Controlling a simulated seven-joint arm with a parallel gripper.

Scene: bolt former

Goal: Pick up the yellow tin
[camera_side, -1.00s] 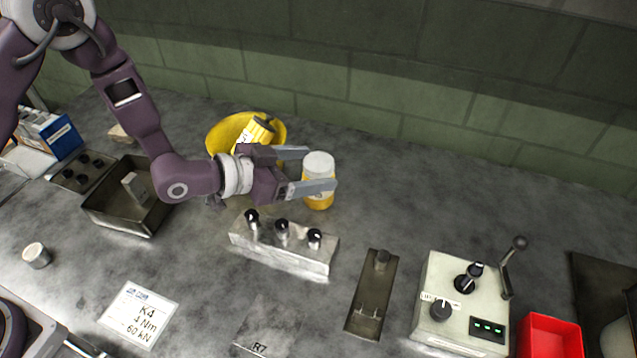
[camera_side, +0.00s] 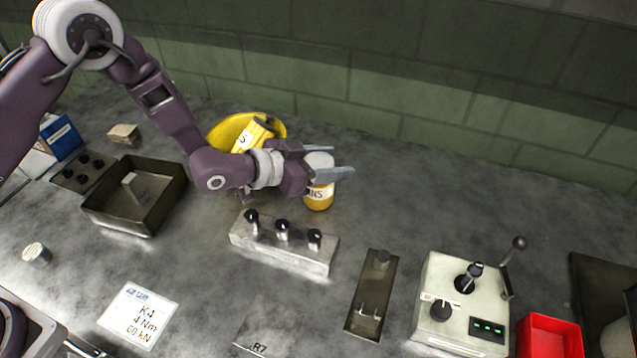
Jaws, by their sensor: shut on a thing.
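The yellow tin (camera_side: 319,197) stands upright on the grey bench, with a pale lid and a white label band with dark letters. My gripper (camera_side: 330,162) reaches it from the left, with one finger on the near side and one on the far side. The fingers are shut on the tin near its top. The near finger hides part of the lid and upper wall. The tin appears to rest on the bench.
A yellow bowl (camera_side: 217,132) with a yellow labelled object (camera_side: 251,136) stands behind my wrist. A metal block with black knobs (camera_side: 284,252) is just in front of the tin. A control box (camera_side: 455,322) and red bin (camera_side: 550,338) stand right. The bench right of the tin is clear.

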